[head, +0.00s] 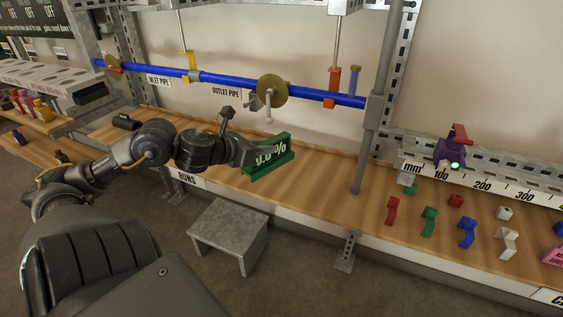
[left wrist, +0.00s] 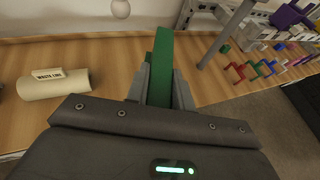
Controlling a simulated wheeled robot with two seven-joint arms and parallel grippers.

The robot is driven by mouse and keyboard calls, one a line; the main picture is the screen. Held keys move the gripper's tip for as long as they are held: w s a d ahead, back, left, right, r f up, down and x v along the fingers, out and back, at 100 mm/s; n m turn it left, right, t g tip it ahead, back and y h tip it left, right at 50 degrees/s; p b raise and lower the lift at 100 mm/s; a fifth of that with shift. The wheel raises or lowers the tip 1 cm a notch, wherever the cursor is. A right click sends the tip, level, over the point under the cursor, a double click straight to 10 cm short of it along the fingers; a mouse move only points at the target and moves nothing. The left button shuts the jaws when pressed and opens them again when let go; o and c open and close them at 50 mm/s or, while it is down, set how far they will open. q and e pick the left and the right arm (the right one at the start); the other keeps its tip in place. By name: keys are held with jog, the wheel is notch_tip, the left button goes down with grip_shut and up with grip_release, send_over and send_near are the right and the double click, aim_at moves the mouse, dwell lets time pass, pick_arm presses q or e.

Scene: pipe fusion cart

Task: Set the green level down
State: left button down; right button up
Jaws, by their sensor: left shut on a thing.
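In the left wrist view the level (left wrist: 161,68) stands out as a green bar between the two fingers of my left gripper (left wrist: 161,87). The head view does not show clearly whether the level touches the bench top. My right gripper is not in view.
A blue pipe (head: 225,82) runs above the bench with a brass disc (head: 272,91). A grey post (head: 371,130) stands to the right. Several coloured brackets (head: 429,220) lie farther right. A cream "WASTE LINE" tube (left wrist: 50,87) lies on the bench. A metal stool (head: 230,227) stands in front.

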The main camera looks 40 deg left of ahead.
aim_at(278, 146)
pick_arm(q)
jog(key=b+x, duration=0.1)
jog(key=x, duration=0.4)
jog(key=shift+w+d+f, duration=0.1)
jog(key=shift+w+f, duration=0.1)
jog(key=shift+w, duration=0.4)
jog(key=w+f, duration=0.1)
jog(key=f, duration=0.2)
jog(key=w+f, duration=0.2)
jog(key=f, duration=0.1)
jog(key=w+f, duration=0.2)
jog(key=shift+d+f, duration=0.3)
jog(key=shift+f, duration=0.4)
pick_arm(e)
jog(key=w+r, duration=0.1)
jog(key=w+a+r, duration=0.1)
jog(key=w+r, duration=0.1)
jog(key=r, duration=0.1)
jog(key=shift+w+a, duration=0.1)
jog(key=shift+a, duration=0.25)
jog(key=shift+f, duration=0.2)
